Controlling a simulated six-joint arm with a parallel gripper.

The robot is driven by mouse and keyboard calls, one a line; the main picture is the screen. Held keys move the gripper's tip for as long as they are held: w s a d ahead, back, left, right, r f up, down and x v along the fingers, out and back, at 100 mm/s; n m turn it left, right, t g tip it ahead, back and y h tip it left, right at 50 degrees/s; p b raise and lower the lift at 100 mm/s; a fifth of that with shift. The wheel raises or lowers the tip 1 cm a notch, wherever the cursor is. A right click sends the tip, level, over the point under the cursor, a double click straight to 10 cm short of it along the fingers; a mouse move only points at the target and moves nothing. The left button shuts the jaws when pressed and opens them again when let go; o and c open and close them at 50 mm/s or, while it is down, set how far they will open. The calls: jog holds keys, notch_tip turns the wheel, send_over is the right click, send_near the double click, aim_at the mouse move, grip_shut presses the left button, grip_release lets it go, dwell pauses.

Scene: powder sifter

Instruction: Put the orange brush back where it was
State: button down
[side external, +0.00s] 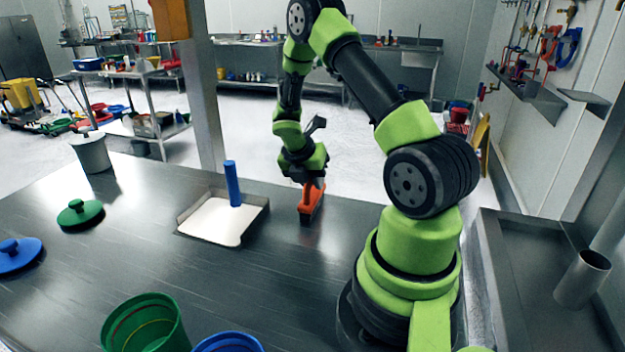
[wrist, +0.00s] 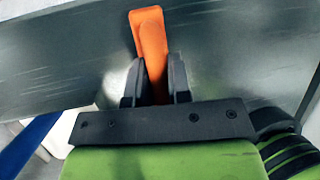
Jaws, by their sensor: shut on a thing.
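The orange brush (side external: 310,200) is at the right of the white tray, at or just above the steel table; I cannot tell whether it touches. My gripper (side external: 313,181) is above it with its jaws shut on the brush. In the wrist view the orange handle of the brush (wrist: 150,45) stands out between the two dark fingers of my gripper (wrist: 154,85). The brush's lower side is hidden in the wrist view.
A shallow tray of white powder (side external: 215,222) with an upright blue handle (side external: 233,185) stands left of the brush. Green (side external: 80,214) and blue (side external: 14,254) lids lie farther left. A green bucket (side external: 146,325) and blue bucket (side external: 228,343) stand at the front. Table between tray and my base is clear.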

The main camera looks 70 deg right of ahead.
jog(key=c, duration=1.1)
grip_release()
jog(key=shift+f, duration=0.1)
jog(key=shift+o, duration=0.2)
